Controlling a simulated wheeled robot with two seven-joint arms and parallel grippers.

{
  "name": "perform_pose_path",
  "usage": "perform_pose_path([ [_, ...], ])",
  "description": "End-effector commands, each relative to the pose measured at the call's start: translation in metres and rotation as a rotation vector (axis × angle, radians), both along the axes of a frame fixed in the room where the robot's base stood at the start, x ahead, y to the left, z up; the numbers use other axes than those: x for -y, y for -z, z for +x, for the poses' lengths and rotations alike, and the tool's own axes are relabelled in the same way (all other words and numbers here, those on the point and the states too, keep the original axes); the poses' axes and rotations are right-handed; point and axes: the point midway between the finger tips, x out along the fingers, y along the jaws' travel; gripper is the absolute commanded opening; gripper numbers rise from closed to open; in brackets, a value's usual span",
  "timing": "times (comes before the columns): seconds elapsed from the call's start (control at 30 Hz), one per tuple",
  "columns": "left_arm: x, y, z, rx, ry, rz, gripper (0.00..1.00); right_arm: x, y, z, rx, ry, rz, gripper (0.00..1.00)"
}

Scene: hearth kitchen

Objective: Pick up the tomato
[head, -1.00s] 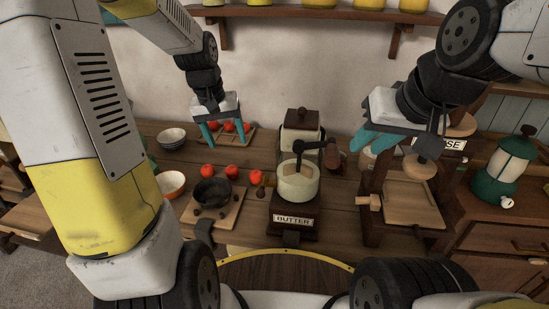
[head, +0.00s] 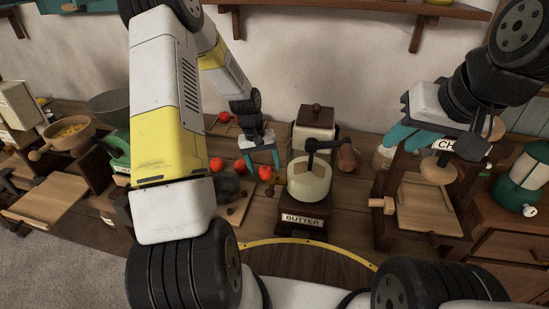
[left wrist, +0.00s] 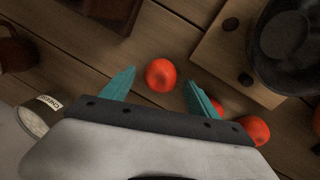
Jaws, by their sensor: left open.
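Several red tomatoes are in view. Three lie in a row on the wooden table in the head view: a left tomato (head: 216,164), a middle tomato (head: 240,167) and a right tomato (head: 265,173). My left gripper (head: 262,165) points down over the right end of this row, open. In the left wrist view one tomato (left wrist: 161,75) lies between the spread teal fingers, just beyond their tips, not gripped. Two other tomatoes (left wrist: 256,130) show beside the right finger, one partly hidden by it. My right gripper (head: 405,138) hangs by the cheese press; its finger gap is unclear.
The butter churn (head: 309,180) stands right of the tomatoes. A dark pot (left wrist: 285,35) sits on a wooden board (left wrist: 212,52) near them. Another tomato (head: 224,117) lies on a tray behind. The cheese press (head: 425,205) and a green lantern (head: 520,180) are at right.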

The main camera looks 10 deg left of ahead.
Motion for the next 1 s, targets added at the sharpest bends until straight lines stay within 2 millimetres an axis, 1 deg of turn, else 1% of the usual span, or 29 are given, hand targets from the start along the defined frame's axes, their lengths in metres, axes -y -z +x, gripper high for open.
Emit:
perform_pose_path([
  [0.03,0.0011,0.0067,-0.0001,-0.002,-0.001,0.000,0.69,0.0000,0.0000,0.0000,0.000,0.000,0.000,0.28],
  [0.1,0.0022,0.0121,0.0005,0.000,-0.001,0.000,0.69,0.0000,0.0000,0.0000,0.000,0.000,0.000,0.28],
  [0.37,0.0024,0.0141,0.0010,0.001,-0.001,0.000,0.69,0.0000,0.0000,0.0000,0.000,0.000,0.000,0.28],
  [0.47,0.0024,0.0140,0.0009,0.001,0.000,0.000,0.52,0.0000,0.0000,0.0000,0.000,0.000,0.000,0.28],
  [0.6,0.0024,0.0139,0.0008,0.001,0.000,0.000,0.24,0.0000,0.0000,0.0000,0.000,0.000,0.000,0.28],
  [0.67,0.0024,0.0139,0.0008,0.001,0.000,0.000,0.12,0.0000,0.0000,0.0000,0.000,0.000,0.000,0.28],
  [0.7,0.0024,0.0139,0.0008,0.001,0.000,0.000,0.04,0.0000,-0.0001,0.0001,0.000,0.000,0.000,0.28],
  [0.73,0.0023,0.0138,0.0009,0.001,0.000,0.000,0.03,0.0000,0.0000,0.0000,0.000,0.000,0.000,0.28],
  [0.9,0.0024,0.0135,0.0010,0.002,0.000,0.000,0.03,0.0000,0.0000,0.0000,0.000,0.000,0.000,0.28],
  [1.0,0.0022,0.0084,0.0014,0.003,-0.001,0.001,0.03,0.0000,0.0000,0.0000,0.000,0.000,0.000,0.28],
])
